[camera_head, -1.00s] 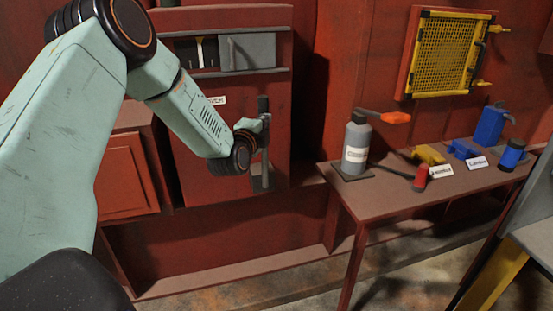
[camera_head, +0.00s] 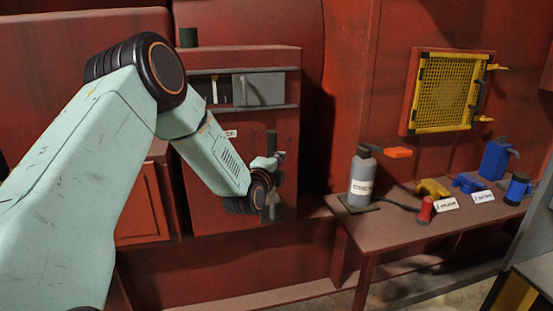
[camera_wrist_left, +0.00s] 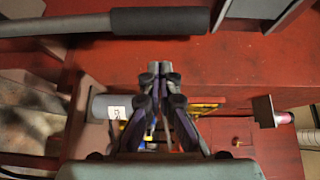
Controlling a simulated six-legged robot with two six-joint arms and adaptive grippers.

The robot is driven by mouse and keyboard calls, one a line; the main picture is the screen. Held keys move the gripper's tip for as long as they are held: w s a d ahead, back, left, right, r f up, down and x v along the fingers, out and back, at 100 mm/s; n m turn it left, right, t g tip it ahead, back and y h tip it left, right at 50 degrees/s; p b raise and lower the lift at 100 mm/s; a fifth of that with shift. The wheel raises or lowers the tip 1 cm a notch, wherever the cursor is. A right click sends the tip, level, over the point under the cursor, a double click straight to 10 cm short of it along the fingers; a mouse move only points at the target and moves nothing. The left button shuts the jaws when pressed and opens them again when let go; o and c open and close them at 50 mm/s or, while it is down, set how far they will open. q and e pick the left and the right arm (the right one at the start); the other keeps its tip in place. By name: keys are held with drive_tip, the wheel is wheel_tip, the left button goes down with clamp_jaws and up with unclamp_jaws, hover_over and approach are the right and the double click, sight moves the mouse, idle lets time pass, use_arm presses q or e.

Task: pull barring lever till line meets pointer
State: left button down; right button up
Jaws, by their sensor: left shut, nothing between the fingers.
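The barring lever (camera_head: 271,141) is a dark upright bar with a thick grip on the front of the red engine housing. In the left wrist view its black grip (camera_wrist_left: 160,20) lies across the top of the picture. My left gripper (camera_head: 275,163) is at the lever in the head view, partly covering it. In the left wrist view its fingertips (camera_wrist_left: 157,72) are together and empty, and appear below the grip with a gap in the picture. A small window (camera_head: 216,90) above shows a pale upright mark; line and pointer cannot be told apart. My right gripper is not in view.
A red bench (camera_head: 400,220) stands to the right with a grey bottle (camera_head: 362,180), a red-headed tool (camera_head: 426,209) and several blue and yellow items. A yellow mesh panel (camera_head: 446,92) hangs above. A grey cover (camera_head: 260,89) sits beside the window.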

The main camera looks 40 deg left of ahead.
use_arm(q)
drive_tip(key=shift+p+v, duration=1.05)
drive_tip(key=shift+v, duration=4.2)
drive_tip(key=s+d+f+n+g+h, duration=0.1)
drive_tip(key=s+d+f+n+g, duration=0.25)
drive_tip(key=f+n, duration=0.2)
drive_tip(key=s+d+f+n+g+h, duration=0.2)
drive_tip(key=s+d+f+n, duration=0.2)
drive_tip(key=f, duration=0.3)
drive_tip(key=s+d+f+n+g+h, duration=0.1)
drive_tip(key=s+d+f+n+g, duration=0.25)
drive_tip(key=f+n, duration=0.2)
drive_tip(key=s+d+f+g+b, duration=0.1)
drive_tip(key=s+d+f+g, duration=0.1)
drive_tip(key=s+f, duration=0.3)
drive_tip(key=s+d+f+g+b, duration=0.1)
drive_tip(key=s+d+f+g, duration=0.2)
drive_tip(key=s, duration=1)
drive_tip(key=s+d+f+g, duration=0.2)
drive_tip(key=s+f, duration=0.4)
drive_tip(key=s, duration=0.3)
drive_tip(key=shift+s+d+f+g+h+b, duration=0.3)
drive_tip(key=shift+s+f+g+b, duration=0.1)
drive_tip(key=shift+g, duration=0.2)
